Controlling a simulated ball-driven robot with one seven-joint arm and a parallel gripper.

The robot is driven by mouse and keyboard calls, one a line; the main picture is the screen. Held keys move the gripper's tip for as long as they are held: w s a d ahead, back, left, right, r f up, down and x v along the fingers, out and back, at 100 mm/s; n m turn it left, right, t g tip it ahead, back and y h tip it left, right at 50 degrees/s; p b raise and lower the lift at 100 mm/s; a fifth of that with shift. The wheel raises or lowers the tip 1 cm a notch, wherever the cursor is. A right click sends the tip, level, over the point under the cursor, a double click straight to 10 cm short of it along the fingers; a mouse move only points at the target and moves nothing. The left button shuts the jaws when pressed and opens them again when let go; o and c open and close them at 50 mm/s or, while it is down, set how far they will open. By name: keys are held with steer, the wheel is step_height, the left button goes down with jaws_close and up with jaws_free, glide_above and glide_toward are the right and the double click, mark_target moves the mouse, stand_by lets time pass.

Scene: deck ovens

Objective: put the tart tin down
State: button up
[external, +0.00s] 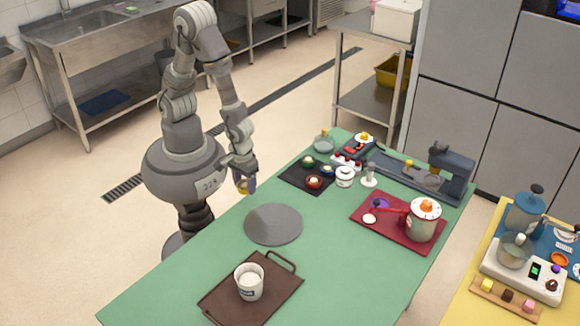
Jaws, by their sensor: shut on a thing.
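A round grey disc (273,224) lies flat and bare on the table, below and right of my gripper.
A brown tray (220,300) with a white tub (249,281) is at the near end. A black mat (296,180) with small bowls, a red tray (365,233) with a pot (423,219), and a dark blue machine (450,177) crowd the far end. The table's near right is clear.

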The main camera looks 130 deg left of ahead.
steer(key=b, duration=0.4)
glide_above(283, 223)
steer(key=s, duration=0.2)
steer(key=shift+w+a+f, duration=0.1)
steer(key=shift+w+f, duration=0.15)
steer(key=shift+f, duration=0.6)
steer(key=shift+w, duration=0.6)
steer(key=f+b, duration=0.2)
steer(key=f, duration=0.1)
steer(key=shift+w+f, duration=0.2)
steer(key=shift+f, duration=0.1)
steer(key=shift+r, duration=0.1)
steer(key=o, duration=1)
steer(key=shift+o, duration=0.2)
step_height(283, 223, up, 12)
steer(key=p, duration=0.4)
steer(key=shift+p, duration=0.35)
